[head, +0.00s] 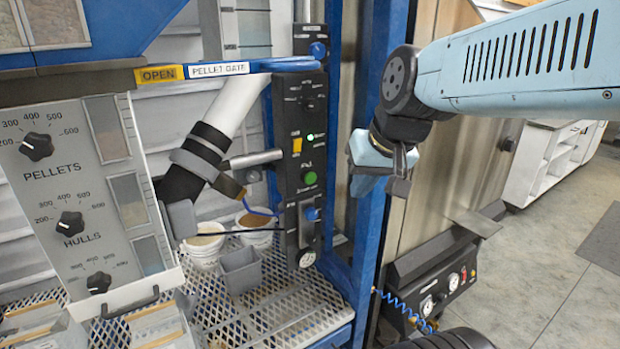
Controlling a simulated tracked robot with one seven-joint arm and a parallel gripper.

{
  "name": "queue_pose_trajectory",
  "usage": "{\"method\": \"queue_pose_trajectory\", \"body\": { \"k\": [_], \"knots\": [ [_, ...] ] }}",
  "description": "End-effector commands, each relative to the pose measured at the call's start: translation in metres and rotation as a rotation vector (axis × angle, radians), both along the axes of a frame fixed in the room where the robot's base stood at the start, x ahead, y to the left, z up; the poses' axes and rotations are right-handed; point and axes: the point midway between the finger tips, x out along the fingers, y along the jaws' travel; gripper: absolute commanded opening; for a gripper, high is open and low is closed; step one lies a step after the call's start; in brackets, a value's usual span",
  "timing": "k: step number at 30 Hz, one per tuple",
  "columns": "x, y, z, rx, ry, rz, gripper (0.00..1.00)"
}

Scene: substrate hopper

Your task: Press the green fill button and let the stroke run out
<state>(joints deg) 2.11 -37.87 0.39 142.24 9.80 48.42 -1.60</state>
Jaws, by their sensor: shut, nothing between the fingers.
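The green button (310,178) is a round cap on the tall black control panel (291,190) in the middle of the head view. It is uncovered and in plain sight. A small green lamp (311,137) glows above it, beside a yellow element (296,145). My gripper (398,186) is shut and empty. It hangs to the right of the button, in front of the blue upright post, and appears apart from the panel.
The blue post (366,240) stands between button and gripper in the picture. A blue bar labelled PELLET GATE (218,69) crosses above. A grey bin (240,270) and white buckets (204,247) stand on the mesh shelf (300,325). Open floor (545,255) lies right.

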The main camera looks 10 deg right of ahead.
Motion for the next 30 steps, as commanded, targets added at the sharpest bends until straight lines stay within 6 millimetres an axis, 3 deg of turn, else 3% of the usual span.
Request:
{"method": "queue_pose_trajectory", "body": {
  "k": [4,9,18,24,30],
  "knots": [
    [0.044,0.013,-0.010,0.180,0.017,-0.098,0.00],
    [0.099,0.014,-0.021,0.380,0.013,-0.252,0.00],
    [0.192,-0.021,-0.056,0.666,-0.010,-0.609,0.00],
    [0.226,-0.051,-0.079,0.768,-0.025,-0.799,0.00],
    [0.237,-0.063,-0.089,0.800,-0.032,-0.872,0.00]
  ]
}}
